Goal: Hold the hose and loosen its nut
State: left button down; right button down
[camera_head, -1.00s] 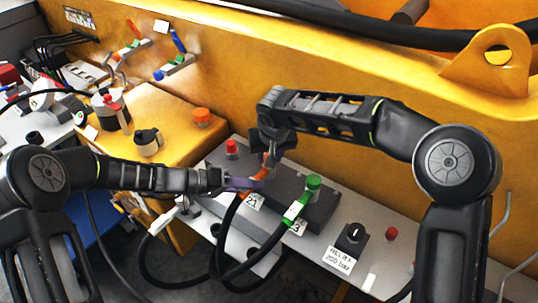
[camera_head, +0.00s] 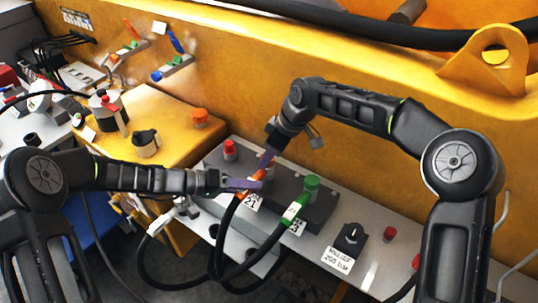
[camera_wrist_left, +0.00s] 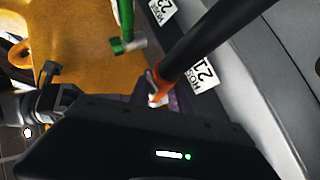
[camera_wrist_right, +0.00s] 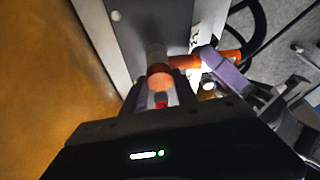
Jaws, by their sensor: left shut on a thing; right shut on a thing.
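The hose is black with an orange end and a white tag reading 21 (camera_head: 251,203); it bends down from a dark block on the bench. My left gripper (camera_head: 250,185) is shut on the hose (camera_head: 227,218) near its orange end, which also shows in the left wrist view (camera_wrist_left: 158,91). My right gripper (camera_head: 267,158) comes from above and behind and is shut on the orange nut (camera_wrist_right: 160,77). In the right wrist view the nut sits between its fingers, and the orange hose end (camera_wrist_right: 224,57) runs sideways from it to my left gripper's purple finger. Fingers partly hide the nut.
A green-ended hose (camera_head: 295,209) joins the dark block (camera_head: 320,214) close to the right. A red cap (camera_head: 230,148) and a relief knob (camera_head: 351,237) stand nearby. The yellow wall (camera_head: 220,95) rises behind.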

jog(key=n+g, duration=0.1)
jog(key=n, duration=0.3)
jog(key=shift+w+n+g, duration=0.2)
jog(key=shift+n+g, duration=0.1)
jog(key=shift+g, duration=0.1)
pick_arm(q)
jog(key=shift+a, duration=0.1)
pick_arm(e)
jog(key=shift+w+d+n+g, duration=0.1)
jog(key=shift+n+g, duration=0.6)
jog(key=shift+n, duration=1.2)
jog(key=c, duration=0.9)
grip_release()
jog(key=shift+c, duration=0.2)
